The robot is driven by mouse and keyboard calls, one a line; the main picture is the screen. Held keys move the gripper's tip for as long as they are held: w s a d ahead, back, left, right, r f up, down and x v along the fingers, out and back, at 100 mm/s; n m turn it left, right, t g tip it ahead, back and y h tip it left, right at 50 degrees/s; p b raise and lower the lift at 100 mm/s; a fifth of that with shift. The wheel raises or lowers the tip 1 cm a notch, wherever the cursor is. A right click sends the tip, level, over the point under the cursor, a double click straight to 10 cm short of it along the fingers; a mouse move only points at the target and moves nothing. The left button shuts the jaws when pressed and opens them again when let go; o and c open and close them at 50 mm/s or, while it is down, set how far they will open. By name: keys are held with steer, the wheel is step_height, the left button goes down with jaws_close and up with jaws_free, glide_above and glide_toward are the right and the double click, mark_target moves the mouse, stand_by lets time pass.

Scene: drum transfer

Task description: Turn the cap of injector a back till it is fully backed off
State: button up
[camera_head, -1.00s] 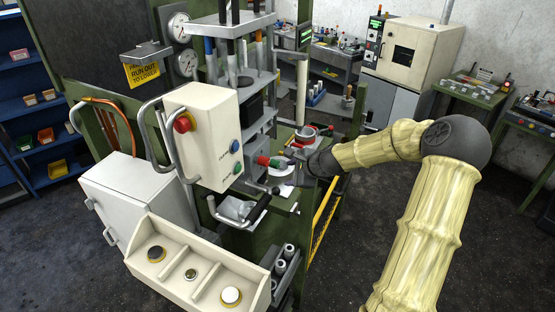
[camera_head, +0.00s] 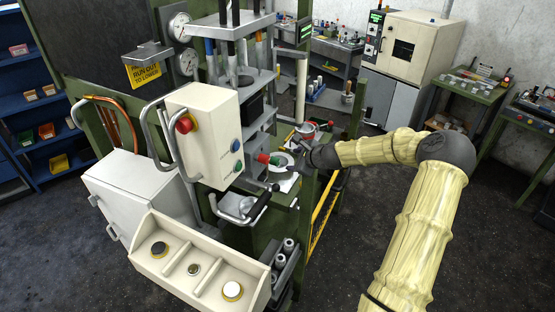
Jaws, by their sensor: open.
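At this size I cannot tell whether the fingers touch anything. A pale round dish (camera_head: 284,163) lies beside the red part, partly hidden.
The control box (camera_head: 203,135) with a red button stands in front of the press. A yellow rail (camera_head: 323,215) runs down the bench's right side.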

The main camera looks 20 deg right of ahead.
mark_target(278, 162)
steer(key=p+x, duration=0.5)
steer(key=x, duration=0.6)
steer(key=shift+w+a+f, duration=0.1)
steer(key=shift+w, duration=0.2)
steer(key=shift+w+a+f+p, duration=0.15)
steer(key=shift+w+f+p, duration=0.25)
steer(key=shift+f+p, duration=0.1)
steer(key=shift+c, duration=0.4)
steer(key=c, duration=0.9)
